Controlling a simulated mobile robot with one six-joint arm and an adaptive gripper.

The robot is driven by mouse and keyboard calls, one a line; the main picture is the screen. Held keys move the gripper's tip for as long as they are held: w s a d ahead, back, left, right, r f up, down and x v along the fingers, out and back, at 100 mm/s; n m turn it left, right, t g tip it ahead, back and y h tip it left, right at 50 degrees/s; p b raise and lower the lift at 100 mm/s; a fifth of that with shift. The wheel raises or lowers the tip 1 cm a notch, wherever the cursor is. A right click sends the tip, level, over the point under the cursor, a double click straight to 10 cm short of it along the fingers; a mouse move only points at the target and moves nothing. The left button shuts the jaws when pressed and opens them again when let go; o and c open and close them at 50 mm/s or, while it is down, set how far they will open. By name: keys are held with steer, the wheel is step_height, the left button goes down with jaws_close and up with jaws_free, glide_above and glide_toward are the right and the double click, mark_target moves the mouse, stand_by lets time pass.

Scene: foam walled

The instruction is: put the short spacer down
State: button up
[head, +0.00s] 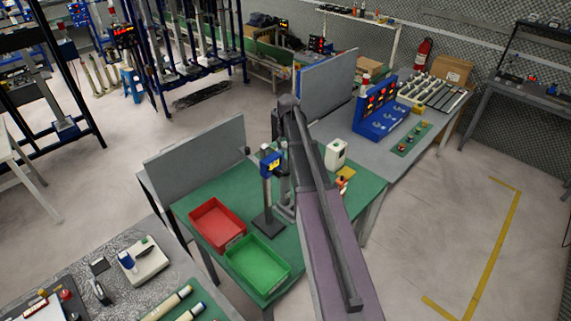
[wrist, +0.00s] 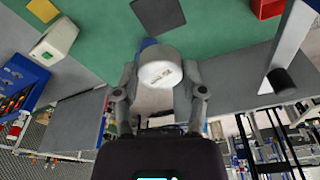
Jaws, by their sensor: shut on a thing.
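In the wrist view my gripper (wrist: 160,88) is shut, with one finger on each side of a pale, round-faced piece, which I take to be the short spacer (wrist: 160,74). Its white end face points toward the camera. Its far end is hidden, so I cannot tell whether it touches anything below. In the head view my arm hides the spacer and most of the gripper. The green-topped table (head: 196,193) lies under the gripper. A gauge stand (head: 269,164) with a blue display and a dark square base stands beside the gripper.
A red tray (head: 217,205) and a green tray (head: 257,245) stand at the table's front left. A white box (head: 335,153) and small orange-yellow items (head: 343,182) are at its right.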

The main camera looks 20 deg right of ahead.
steer(key=b, duration=0.4)
glide_above(285, 165)
steer(key=shift+s+f, duration=0.1)
steer(key=shift+f, duration=2.35)
steer(key=shift+f+b, duration=1.9)
steer(key=shift+b, duration=0.1)
steer(key=shift+f, duration=0.1)
steer(key=o, duration=1.2)
steer(key=shift+c, duration=0.2)
steer(key=shift+r, duration=0.2)
step_height(285, 165, up, 12)
steer(key=s+p, duration=0.1)
steer(key=p, duration=1.1)
steer(key=shift+s, duration=0.4)
steer(key=shift+f, duration=0.15)
